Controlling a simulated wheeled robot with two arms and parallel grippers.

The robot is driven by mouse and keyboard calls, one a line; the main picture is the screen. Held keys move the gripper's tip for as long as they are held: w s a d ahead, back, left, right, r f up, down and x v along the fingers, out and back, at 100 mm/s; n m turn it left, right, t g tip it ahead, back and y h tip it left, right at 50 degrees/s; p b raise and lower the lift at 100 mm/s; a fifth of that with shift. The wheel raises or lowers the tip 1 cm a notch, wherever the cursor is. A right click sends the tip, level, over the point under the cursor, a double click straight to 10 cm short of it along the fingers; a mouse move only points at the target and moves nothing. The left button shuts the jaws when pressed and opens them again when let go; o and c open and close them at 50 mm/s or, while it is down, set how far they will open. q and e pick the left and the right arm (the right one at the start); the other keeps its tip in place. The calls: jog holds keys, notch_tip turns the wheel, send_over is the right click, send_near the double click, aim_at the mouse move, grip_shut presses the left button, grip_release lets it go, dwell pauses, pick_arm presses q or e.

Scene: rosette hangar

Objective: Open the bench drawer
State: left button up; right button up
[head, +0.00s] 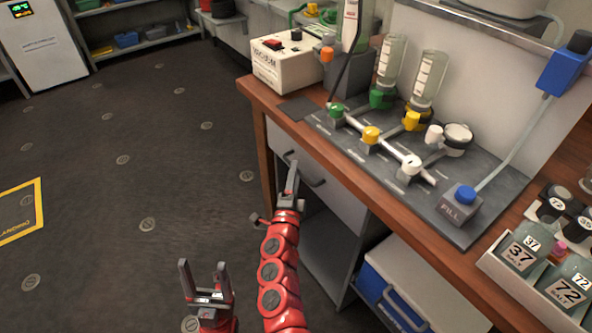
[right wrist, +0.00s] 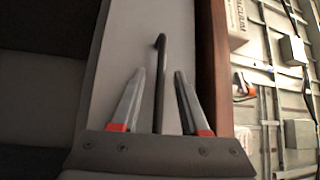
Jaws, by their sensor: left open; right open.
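The bench drawer (head: 343,203) is a pale grey front under the wooden bench top, and it looks shut. Its dark bar handle (head: 313,181) shows at the front, partly hidden by my right gripper (head: 291,178). In the right wrist view the handle (right wrist: 161,75) stands upright in the picture between the two open fingers of my right gripper (right wrist: 157,88). I see no finger touching it. My left gripper (head: 204,276) is open and empty, low over the floor, left of my right arm and away from the bench.
The wooden bench top (head: 318,147) carries a vacuum box (head: 287,62), a glass manifold with coloured valves and a rack of numbered jars. A blue and white cooler (head: 405,287) sits under the bench.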

jog(key=shift+w+d+r, duration=0.1)
jog(key=shift+w+d, duration=0.05)
jog(key=shift+w, duration=0.7)
jog(key=shift+c, duration=0.3)
grip_shut()
dwell(0.6)
